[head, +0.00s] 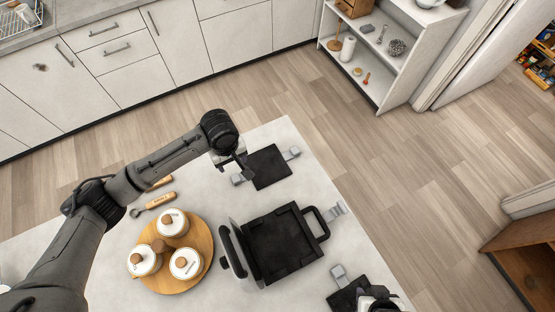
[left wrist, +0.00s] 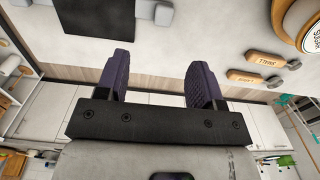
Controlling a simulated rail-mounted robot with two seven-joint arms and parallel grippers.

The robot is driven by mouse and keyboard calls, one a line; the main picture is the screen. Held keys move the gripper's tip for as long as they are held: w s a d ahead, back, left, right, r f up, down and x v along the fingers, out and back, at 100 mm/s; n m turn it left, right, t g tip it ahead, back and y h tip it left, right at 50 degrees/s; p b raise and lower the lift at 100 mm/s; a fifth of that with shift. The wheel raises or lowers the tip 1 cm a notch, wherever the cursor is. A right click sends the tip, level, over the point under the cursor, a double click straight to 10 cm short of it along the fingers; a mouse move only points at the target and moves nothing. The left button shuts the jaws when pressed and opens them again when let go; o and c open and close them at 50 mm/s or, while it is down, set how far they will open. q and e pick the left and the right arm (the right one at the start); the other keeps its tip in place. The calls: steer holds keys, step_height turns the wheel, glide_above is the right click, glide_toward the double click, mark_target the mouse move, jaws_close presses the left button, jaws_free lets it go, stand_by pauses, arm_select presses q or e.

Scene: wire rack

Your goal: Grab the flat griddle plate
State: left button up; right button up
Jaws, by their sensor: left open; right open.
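A flat black plate (head: 268,167) with grey tabs at its two ends lies near the table's far edge. Its dark surface (left wrist: 95,14) also shows at the top of the left wrist view. A second black plate (head: 345,299) with a grey tab lies at the bottom, partly hidden by my right gripper. I cannot tell which is flat and which ribbed. My left gripper (head: 238,166) is open and empty, above the far plate's left end; its purple fingers (left wrist: 160,82) show apart in the left wrist view. My right gripper (head: 378,293) is open at the bottom edge, over the near plate.
An open black grill appliance (head: 282,246) stands between the plates. A round wooden board (head: 204,228) with white lidded jars is to its left. Wooden-handled utensils (head: 158,200) lie behind the board. The table (head: 310,170) ends just beyond the far plate.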

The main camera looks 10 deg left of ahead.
arm_select(q)
glide_above(236, 178)
steer(key=f, duration=0.8)
steer(key=shift+s+d, duration=0.1)
steer(key=shift+d, duration=0.15)
steer(key=shift+a+f+b, duration=0.15)
steer(key=shift+a+f, duration=0.05)
steer(key=shift+f, duration=1.15)
steer(key=shift+a+f+b, duration=0.15)
steer(key=shift+f, duration=1.15)
steer(key=shift+c, duration=0.4)
jaws_close()
